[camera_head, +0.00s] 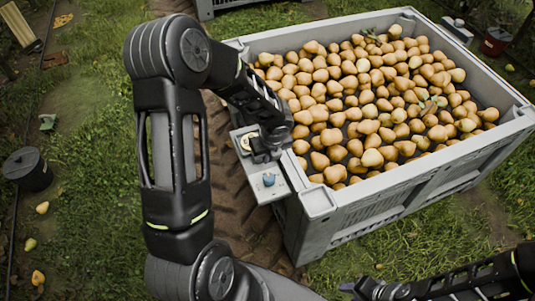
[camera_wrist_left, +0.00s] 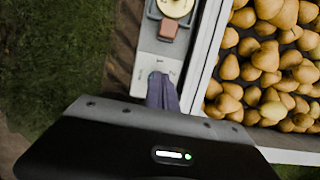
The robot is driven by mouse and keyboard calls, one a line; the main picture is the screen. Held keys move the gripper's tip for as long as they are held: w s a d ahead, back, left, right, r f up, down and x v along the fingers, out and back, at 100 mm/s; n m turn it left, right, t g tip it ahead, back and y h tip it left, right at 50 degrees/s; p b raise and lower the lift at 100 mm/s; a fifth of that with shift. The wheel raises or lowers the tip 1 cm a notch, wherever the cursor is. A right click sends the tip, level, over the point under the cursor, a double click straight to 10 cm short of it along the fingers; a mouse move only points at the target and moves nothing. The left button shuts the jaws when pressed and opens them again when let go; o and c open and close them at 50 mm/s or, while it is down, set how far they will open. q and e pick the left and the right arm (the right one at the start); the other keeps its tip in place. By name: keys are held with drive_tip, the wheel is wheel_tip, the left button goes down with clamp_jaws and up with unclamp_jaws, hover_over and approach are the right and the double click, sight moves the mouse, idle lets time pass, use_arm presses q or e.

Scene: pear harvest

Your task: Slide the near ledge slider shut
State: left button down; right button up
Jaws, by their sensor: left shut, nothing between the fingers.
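A narrow pale grey ledge (camera_head: 278,189) is fixed along the left outer side of the pear bin. A small blue piece (camera_head: 268,179) stands on its near end. A round cream dial (camera_head: 247,142) sits farther along; in the left wrist view the dial (camera_wrist_left: 175,5) is at the top edge, with a reddish-brown block (camera_wrist_left: 168,28) just below it. I cannot tell which piece is the slider. My left gripper (camera_head: 262,155) is shut and empty over the ledge, between dial and blue piece. Its dark fingers (camera_wrist_left: 162,92) hide part of the ledge. My right gripper (camera_head: 352,287) is at the bottom, its fingers unclear.
The grey bin (camera_head: 318,201) is full of pears (camera_head: 365,95); its raised rim and corner stand beside the ledge. A black bucket (camera_head: 27,170) and several fallen pears lie on the grass at left. A red container (camera_head: 496,41) is at far right.

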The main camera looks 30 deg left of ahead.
use_arm(q)
drive_tip(key=b, duration=0.1)
approach(261, 167)
drive_tip(key=d+f, duration=0.1)
drive_tip(key=s+f, duration=0.1)
drive_tip(key=f, duration=0.1)
drive_tip(key=shift+d, duration=0.4)
drive_tip(key=shift+w+a+r+p, duration=0.2)
drive_tip(key=shift+w+a+p, duration=0.2)
drive_tip(key=shift+a, duration=0.2)
drive_tip(key=shift+w+a+r+p, duration=0.3)
drive_tip(key=shift+w+a, duration=0.1)
drive_tip(key=shift+a, duration=0.15)
drive_tip(key=shift+w+a+f, duration=0.1)
drive_tip(key=shift+w+a, duration=0.25)
drive_tip(key=shift+a, duration=0.1)
use_arm(e)
drive_tip(key=shift+r, duration=0.15)
use_arm(q)
drive_tip(key=shift+w+a, duration=0.1)
drive_tip(key=shift+a, duration=0.05)
drive_tip(key=shift+w+a+p, duration=0.55)
drive_tip(key=shift+w+a, duration=0.05)
drive_tip(key=shift+a, duration=0.35)
drive_tip(key=shift+w+a, duration=0.2)
drive_tip(key=shift+a, duration=0.05)
use_arm(e)
drive_tip(key=shift+w+a+r, duration=0.4)
drive_tip(key=shift+a, duration=0.15)
